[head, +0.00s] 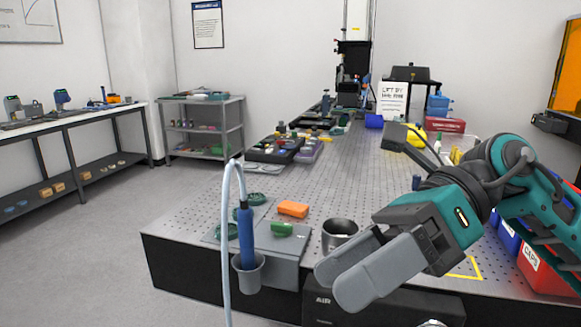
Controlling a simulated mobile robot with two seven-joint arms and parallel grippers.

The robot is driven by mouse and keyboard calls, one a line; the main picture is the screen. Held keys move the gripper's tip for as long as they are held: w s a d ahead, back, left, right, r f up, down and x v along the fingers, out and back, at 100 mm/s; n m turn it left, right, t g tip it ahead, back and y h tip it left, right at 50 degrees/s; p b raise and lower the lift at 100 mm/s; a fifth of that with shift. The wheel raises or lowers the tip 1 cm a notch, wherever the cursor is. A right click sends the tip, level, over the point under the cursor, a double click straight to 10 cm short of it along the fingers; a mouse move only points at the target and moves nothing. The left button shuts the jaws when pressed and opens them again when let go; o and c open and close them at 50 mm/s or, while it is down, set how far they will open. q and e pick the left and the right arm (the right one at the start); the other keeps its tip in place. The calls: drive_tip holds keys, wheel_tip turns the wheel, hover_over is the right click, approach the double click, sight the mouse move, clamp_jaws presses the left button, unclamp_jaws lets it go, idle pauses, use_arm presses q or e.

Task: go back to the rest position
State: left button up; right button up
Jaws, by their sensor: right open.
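My right gripper (352,278) is in the head view at the lower right, its arm coming in from the right. Its two grey fingers point down-left, over the near edge of the perforated optical table (190,218). The jaws are open, and I see nothing held between them. A dark metal cup (338,228) stands on the table just behind the fingers, partly hidden by them. My left gripper is not in view.
A blue-handled tool (246,235) stands in a grey holder (247,277) at the table's front edge, beside a pale hose (226,240). An orange block (292,209) and a green piece (282,229) lie nearby. Red and blue bins (545,270) stand at right. The table's middle is mostly clear.

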drive_tip(key=w+a+m+t+y, duration=0.2)
drive_tip(key=w+m+t+y, duration=0.25)
drive_tip(key=m+y, duration=0.65)
drive_tip(key=w+d+f+m+t+h, duration=0.35)
drive_tip(key=f+m+t+h, duration=0.2)
drive_tip(key=m+t, duration=0.5)
drive_tip(key=w+d+f+m+t+h, duration=0.35)
drive_tip(key=f+m+t, duration=0.4)
drive_tip(key=m, duration=0.55)
drive_tip(key=s+d+f+m+g+h, duration=0.1)
drive_tip(key=s+d+f+m+h, duration=0.1)
drive_tip(key=f+m+h, duration=0.5)
drive_tip(key=s+d+f+m+h, duration=0.1)
drive_tip(key=d+f+m+h, duration=0.2)
drive_tip(key=f, duration=0.7)
drive_tip(key=s+d+f+m+g+h, duration=0.2)
drive_tip(key=s+f+m+g, duration=0.2)
drive_tip(key=s+f, duration=0.6)
wheel_tip(320, 180, down, 3)
drive_tip(key=shift+s+g+h, duration=0.3)
drive_tip(key=shift+s+g, duration=0.05)
drive_tip(key=shift+g, duration=0.6)
